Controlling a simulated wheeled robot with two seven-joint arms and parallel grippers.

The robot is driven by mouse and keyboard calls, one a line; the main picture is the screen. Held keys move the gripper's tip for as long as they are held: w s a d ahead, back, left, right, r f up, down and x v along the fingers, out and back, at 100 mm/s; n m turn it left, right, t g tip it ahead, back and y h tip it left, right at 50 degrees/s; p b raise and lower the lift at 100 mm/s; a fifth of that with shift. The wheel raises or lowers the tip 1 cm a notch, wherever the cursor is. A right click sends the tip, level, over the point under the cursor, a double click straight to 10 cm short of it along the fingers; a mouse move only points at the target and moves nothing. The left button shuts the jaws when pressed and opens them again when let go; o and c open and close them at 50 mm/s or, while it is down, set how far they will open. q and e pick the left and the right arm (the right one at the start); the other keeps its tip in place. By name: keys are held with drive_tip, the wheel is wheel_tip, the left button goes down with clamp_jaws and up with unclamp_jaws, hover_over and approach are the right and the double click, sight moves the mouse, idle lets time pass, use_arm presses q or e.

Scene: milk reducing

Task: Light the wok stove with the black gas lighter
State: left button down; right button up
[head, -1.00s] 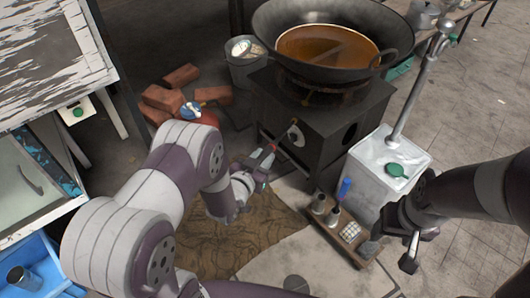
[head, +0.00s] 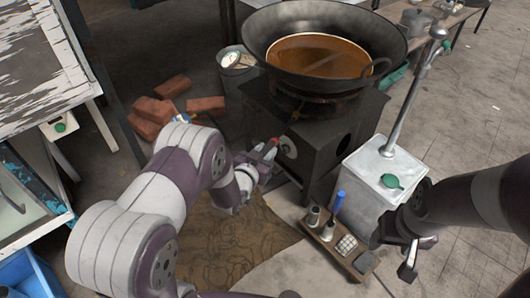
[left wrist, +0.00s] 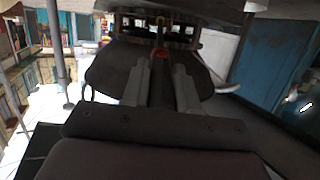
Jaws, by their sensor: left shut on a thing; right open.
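The wok stove (head: 315,145) is a dark metal box with a round pale knob or plate (head: 288,147) on its front. A large black wok (head: 265,30) with orange-brown liquid sits on top. My left gripper (head: 263,154) is at the stove's front, close to the round plate, shut on the black gas lighter. The lighter's red part (head: 274,143) shows beyond the fingers. In the left wrist view the dark lighter (left wrist: 161,88) lies between the fingers with a red part ahead; its tip is hard to make out. My right gripper (head: 407,258) is open and empty at lower right.
Bricks (head: 207,105) and a bucket (head: 236,72) lie left of the stove.

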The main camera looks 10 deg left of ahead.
use_arm(q)
drive_tip(key=shift+w+d, duration=0.1)
drive_tip(key=shift+w, duration=0.3)
idle(0.6)
drive_tip(key=shift+s+r, duration=0.1)
drive_tip(key=shift+s, duration=0.1)
drive_tip(key=s+a+p, duration=0.2)
drive_tip(key=s+p, duration=0.2)
drive_tip(key=s, duration=0.5)
drive_tip(key=shift+s, duration=0.15)
drive_tip(key=shift+a, duration=0.1)
